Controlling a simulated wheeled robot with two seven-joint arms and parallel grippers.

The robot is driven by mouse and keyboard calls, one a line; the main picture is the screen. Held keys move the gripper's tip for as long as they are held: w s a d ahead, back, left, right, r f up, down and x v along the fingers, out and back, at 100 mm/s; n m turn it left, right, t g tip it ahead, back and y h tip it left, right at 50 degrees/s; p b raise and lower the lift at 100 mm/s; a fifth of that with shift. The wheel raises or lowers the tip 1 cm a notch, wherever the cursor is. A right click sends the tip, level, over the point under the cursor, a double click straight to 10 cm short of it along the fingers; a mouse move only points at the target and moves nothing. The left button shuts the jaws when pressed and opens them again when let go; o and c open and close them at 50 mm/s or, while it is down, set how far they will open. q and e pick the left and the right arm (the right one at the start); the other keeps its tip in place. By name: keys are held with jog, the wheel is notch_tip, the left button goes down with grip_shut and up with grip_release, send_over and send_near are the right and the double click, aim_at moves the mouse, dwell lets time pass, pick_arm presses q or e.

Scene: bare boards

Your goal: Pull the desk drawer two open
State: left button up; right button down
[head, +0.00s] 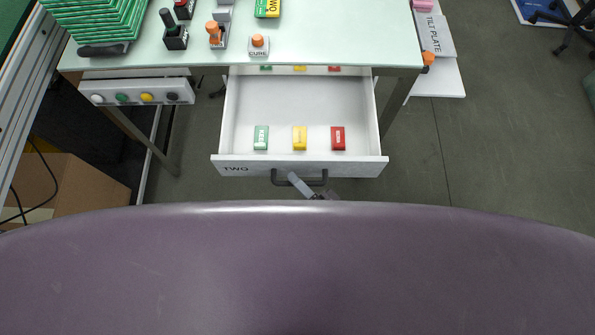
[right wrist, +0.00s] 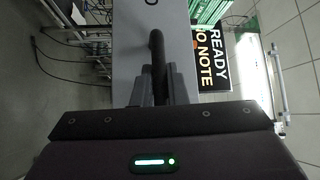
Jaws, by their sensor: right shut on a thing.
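The white desk drawer marked TWO (head: 350,169) stands pulled out from under the pale green desk top, with its inside showing. Its dark bar handle (head: 280,181) is on the front panel. My right gripper (head: 297,181) is at the middle of the handle. In the right wrist view its grey fingers (right wrist: 160,88) are shut on the dark handle (right wrist: 156,45), in front of the grey drawer front (right wrist: 130,25). My left gripper is in neither view.
Green (head: 261,138), yellow (head: 300,138) and red (head: 338,138) blocks lie in the drawer. The desk top (head: 330,40) holds several small items. A button strip (head: 137,92) hangs left of the drawer. A cardboard box (head: 85,190) stands at left.

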jog(key=c, duration=1.5)
grip_release()
jog(key=shift+o, duration=0.2)
jog(key=v, duration=0.8)
jog(key=shift+b, duration=0.45)
jog(key=shift+f, duration=0.1)
